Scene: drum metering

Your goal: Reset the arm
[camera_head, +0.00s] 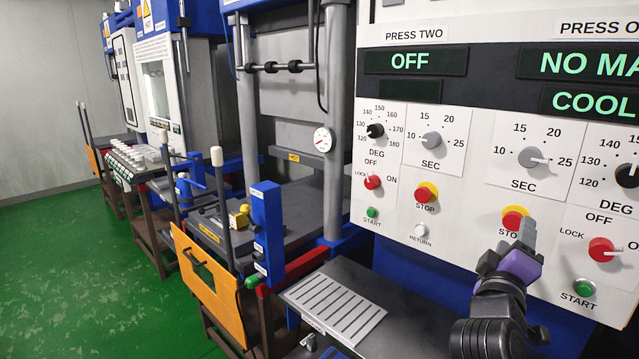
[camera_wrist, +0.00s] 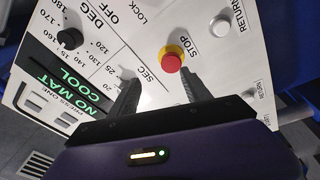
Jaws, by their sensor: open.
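My gripper (camera_head: 524,236) is raised in front of the white control panel (camera_head: 478,185) at the right of the head view. Its fingers point at the panel and partly cover a red stop button with a yellow collar (camera_head: 514,217). In the wrist view the gripper (camera_wrist: 158,92) is open, with nothing between its fingers. The stop button (camera_wrist: 171,62) shows just beyond the fingertips, between and above them. I cannot tell whether a fingertip touches the panel. The rest of my arm runs down to the bottom edge of the head view.
The panel carries dials, a red lock switch (camera_head: 602,249) and a green start button (camera_head: 585,287) close to the gripper. A grey slotted table (camera_head: 335,305) lies below left. Presses and an orange guard (camera_head: 208,285) stand further left. Green floor (camera_head: 75,270) is clear at far left.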

